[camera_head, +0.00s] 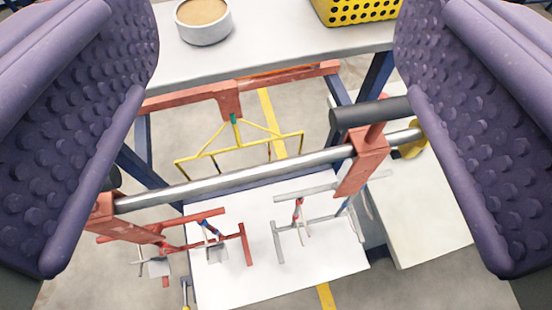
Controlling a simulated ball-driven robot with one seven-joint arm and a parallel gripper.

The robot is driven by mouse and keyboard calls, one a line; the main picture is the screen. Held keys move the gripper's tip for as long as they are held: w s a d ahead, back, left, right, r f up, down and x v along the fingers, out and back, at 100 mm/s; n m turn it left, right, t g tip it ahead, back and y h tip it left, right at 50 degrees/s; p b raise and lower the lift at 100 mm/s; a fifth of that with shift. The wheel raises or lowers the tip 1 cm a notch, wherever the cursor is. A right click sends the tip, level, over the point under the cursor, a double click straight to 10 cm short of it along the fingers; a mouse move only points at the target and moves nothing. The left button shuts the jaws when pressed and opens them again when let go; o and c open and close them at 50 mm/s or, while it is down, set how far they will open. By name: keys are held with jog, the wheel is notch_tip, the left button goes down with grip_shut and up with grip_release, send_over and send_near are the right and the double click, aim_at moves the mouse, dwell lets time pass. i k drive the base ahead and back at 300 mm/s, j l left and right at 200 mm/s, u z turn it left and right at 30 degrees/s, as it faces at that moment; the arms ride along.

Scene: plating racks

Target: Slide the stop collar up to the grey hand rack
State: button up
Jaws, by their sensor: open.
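My gripper (275,265) is open, its two purple studded fingers wide apart at the left and right edges with nothing gripped between them. A shiny metal rod (240,180) runs between them, rising to the right. A grey hand rack (320,216), with crossbars and small coloured parts, shows below the rod at the right, over a white surface. A yellow piece (410,147) shows at the rod's right end, beyond a red bracket (362,165). I cannot tell whether this is the stop collar; no other collar is clear on the rod.
Red racks (243,245) show below the rod at left. A red bracket (125,230) is at its left end. A yellow frame (240,147) hangs behind from a red beam (230,97). A dark cylinder (368,113) is at right. A bowl (203,22) and yellow crate (358,12) stand behind.

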aim_at(408, 151)
jog(key=k+l, duration=0.35)
jog(key=l, duration=0.15)
jog(key=u, duration=0.3)
jog(key=i+l, duration=0.15)
jog(key=l, duration=0.25)
jog(key=i+l+z, duration=0.1)
jog(key=l, duration=0.3)
jog(key=i+l, duration=0.2)
jog(key=l, duration=0.15)
jog(key=i+l+z, duration=0.1)
jog(key=l, duration=0.3)
jog(key=i+l, duration=0.25)
jog(key=l+z, duration=0.05)
jog(key=l, duration=0.05)
